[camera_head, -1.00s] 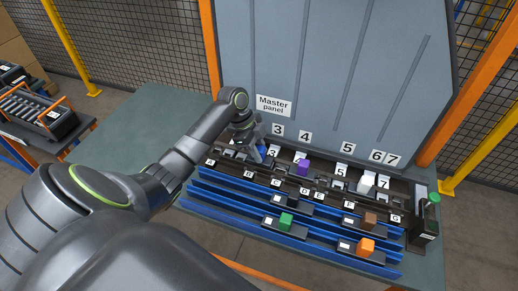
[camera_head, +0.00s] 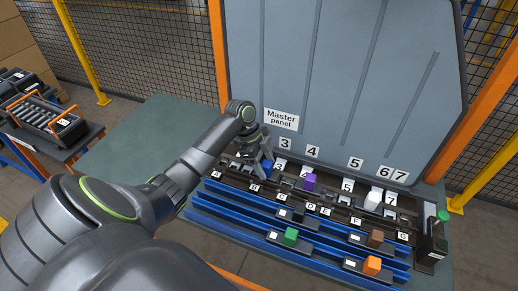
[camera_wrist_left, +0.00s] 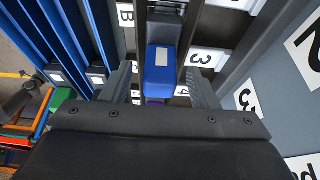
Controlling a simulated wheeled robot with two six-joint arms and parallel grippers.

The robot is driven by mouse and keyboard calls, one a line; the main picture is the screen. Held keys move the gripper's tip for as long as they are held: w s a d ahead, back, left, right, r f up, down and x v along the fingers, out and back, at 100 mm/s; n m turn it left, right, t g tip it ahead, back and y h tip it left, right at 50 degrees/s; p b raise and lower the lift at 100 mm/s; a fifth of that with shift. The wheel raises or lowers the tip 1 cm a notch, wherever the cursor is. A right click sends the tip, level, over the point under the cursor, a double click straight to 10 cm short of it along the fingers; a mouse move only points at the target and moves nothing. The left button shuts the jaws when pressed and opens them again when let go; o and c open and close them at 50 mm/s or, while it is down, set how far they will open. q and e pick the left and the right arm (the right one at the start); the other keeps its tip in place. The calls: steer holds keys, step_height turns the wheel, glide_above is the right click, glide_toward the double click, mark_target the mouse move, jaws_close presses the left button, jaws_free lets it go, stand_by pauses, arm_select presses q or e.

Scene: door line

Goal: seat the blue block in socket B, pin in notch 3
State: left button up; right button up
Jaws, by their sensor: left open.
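The blue block (camera_head: 266,166) is at the left part of the dark socket row, close to the socket B label (camera_head: 254,187). In the left wrist view the blue block (camera_wrist_left: 160,74) has a white patch on top and lies between the fingers of my left gripper (camera_wrist_left: 161,88). The fingers are apart, one on each side, with visible gaps. The B label (camera_wrist_left: 126,14) and a white 3 card (camera_wrist_left: 208,58) flank the row there. In the head view my left gripper (camera_head: 263,164) comes down over the block. Pin and notch are hidden. My right gripper is out of view.
The purple block (camera_head: 310,182) and white block (camera_head: 373,200) stand further right along the row. Blue rails in front carry the green (camera_head: 291,236), brown (camera_head: 375,238) and orange blocks (camera_head: 372,265). The tall grey master panel (camera_head: 330,80) rises behind. The green tabletop (camera_head: 130,145) at left is clear.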

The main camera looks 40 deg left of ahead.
arm_select(q)
steer(key=b+v, duration=0.2)
steer(key=v, duration=1.5)
